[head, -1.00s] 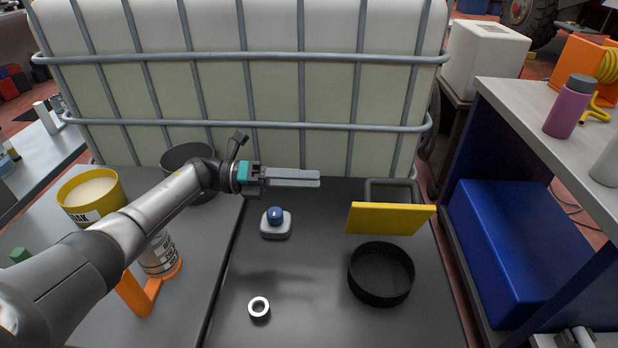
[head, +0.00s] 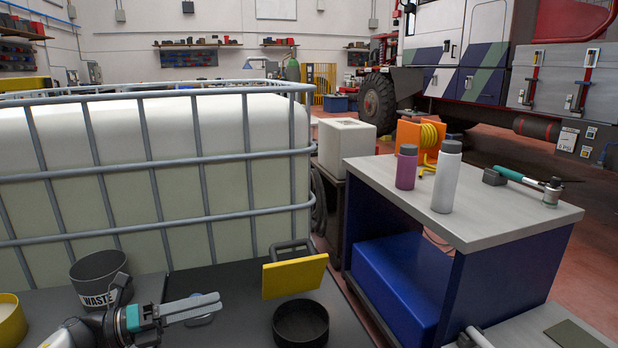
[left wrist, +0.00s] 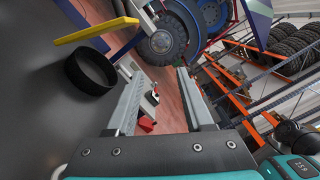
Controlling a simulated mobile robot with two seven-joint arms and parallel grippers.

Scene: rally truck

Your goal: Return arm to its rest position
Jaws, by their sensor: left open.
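My left gripper (head: 212,304) is at the bottom left of the head view, over the dark worktop, with its fingers pointing right. It is open and empty; in the left wrist view its two long grey fingers (left wrist: 160,82) stand apart with only distant floor between them. Most of my left arm is out of the head view, below the frame. My right gripper does not show.
Right of the gripper are a black round dish (head: 300,323) and a yellow panel (head: 295,276). A grey waste bin (head: 98,280) and yellow tub (head: 10,322) stand left. The caged white tank (head: 150,160) rises behind. A bench (head: 500,215) with bottles stands right.

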